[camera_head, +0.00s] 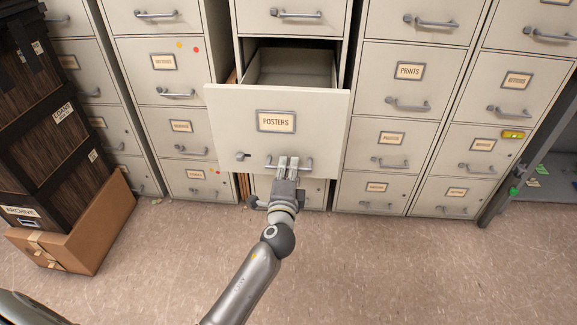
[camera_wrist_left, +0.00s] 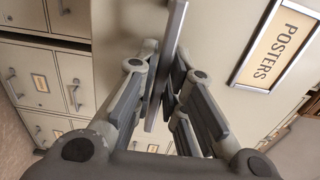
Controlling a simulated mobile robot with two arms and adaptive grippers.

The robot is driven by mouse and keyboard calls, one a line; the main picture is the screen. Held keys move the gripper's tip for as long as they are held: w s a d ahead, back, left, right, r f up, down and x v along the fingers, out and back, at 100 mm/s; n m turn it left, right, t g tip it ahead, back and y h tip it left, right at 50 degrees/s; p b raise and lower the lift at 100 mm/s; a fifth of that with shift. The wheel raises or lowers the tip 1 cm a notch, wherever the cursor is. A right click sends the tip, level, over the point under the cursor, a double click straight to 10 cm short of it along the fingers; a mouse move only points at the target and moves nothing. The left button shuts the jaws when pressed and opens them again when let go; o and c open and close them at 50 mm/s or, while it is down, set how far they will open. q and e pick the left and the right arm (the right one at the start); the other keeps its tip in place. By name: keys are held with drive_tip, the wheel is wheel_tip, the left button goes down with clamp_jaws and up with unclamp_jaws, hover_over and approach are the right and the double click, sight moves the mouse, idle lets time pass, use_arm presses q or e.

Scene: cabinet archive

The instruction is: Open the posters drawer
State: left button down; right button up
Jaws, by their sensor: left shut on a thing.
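The posters drawer (camera_head: 325,135) is pulled out of the middle cabinet, and its inside shows empty at the part I can see. Its label reads POSTERS (camera_head: 276,122); the label also shows in the left wrist view (camera_wrist_left: 275,45). My left gripper (camera_head: 288,163) is shut on the drawer's handle (camera_head: 304,165), a horizontal grey bar low on the front. In the left wrist view the fingers (camera_wrist_left: 165,85) close around the handle bar, which runs between them. My right gripper is not in view.
Closed cabinets stand on both sides, one with a PRINTS drawer (camera_head: 409,72). Dark wooden crates (camera_head: 45,130) and a cardboard box (camera_head: 85,235) stand at the left. A shelf (camera_head: 540,180) is at the right. The floor (camera_head: 400,270) in front is clear.

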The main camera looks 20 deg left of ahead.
use_arm(q)
drive_tip(key=shift+f, duration=0.1)
drive_tip(key=c, duration=1.5)
unclamp_jaws()
drive_tip(key=v, duration=1.2)
